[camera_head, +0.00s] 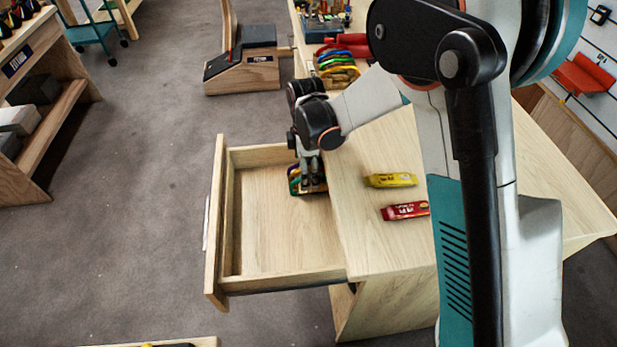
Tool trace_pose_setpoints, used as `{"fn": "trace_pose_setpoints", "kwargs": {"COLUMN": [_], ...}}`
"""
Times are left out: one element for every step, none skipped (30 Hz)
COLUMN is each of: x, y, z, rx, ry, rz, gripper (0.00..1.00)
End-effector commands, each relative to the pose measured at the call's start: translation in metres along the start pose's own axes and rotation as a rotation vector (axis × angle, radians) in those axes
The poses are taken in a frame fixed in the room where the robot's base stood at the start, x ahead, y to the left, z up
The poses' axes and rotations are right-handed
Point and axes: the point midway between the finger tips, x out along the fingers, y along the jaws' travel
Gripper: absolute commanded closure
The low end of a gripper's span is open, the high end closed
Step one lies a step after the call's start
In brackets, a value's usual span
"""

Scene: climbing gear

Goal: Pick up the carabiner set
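A carabiner set (294,180) with several coloured loops, green, blue, red and yellow among them, is at the back right of the open wooden drawer (270,215). My gripper (311,180) points down into the drawer right over this set, and its fingers cover part of it. I cannot tell whether the fingers are open or closed on it, nor whether the set touches the drawer floor. Another colourful carabiner set (337,67) lies on the counter behind my arm.
A yellow packet (391,180) and a red packet (405,211) lie on the counter (385,245) right of the drawer. Red gear (347,45) and a tool tray (324,24) sit at its back. A wooden bench (243,62) stands behind on the floor. The drawer's front half is empty.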

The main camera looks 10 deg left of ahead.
Motion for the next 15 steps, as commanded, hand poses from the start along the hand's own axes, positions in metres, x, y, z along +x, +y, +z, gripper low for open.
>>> {"fn": "trace_pose_setpoints", "kwargs": {"x": [0.0003,0.0006,0.0010,0.0013,0.0017,0.0023,0.0027,0.0031,0.0037,0.0040,0.0044,0.0048,0.0050,0.0051,0.0052], "y": [0.0000,0.0000,0.0000,0.0000,0.0000,0.0000,0.0000,0.0000,0.0000,0.0000,0.0000,0.0000,0.0000,0.0000,0.0000], "z": [0.0000,0.0000,0.0000,0.0000,0.0000,0.0000,0.0000,0.0000,0.0000,0.0000,0.0000,0.0000,0.0000,0.0000,0.0000], "rx": [0.000,0.000,0.000,0.000,0.000,0.000,0.000,0.000,0.000,0.000,0.000,0.000,0.000,0.000,0.000], "ry": [0.000,0.000,0.000,0.000,0.000,0.000,0.000,0.000,0.000,0.000,0.000,0.000,0.000,0.000,0.000], "rz": [0.000,0.000,0.000,0.000,0.000,0.000,0.000,0.000,0.000,0.000,0.000,0.000,0.000,0.000,0.000], "gripper": [0.10,0.10,0.10,0.10,0.10,0.10,0.10,0.10,0.10,0.10,0.10,0.10,0.10,0.10,0.10]}}
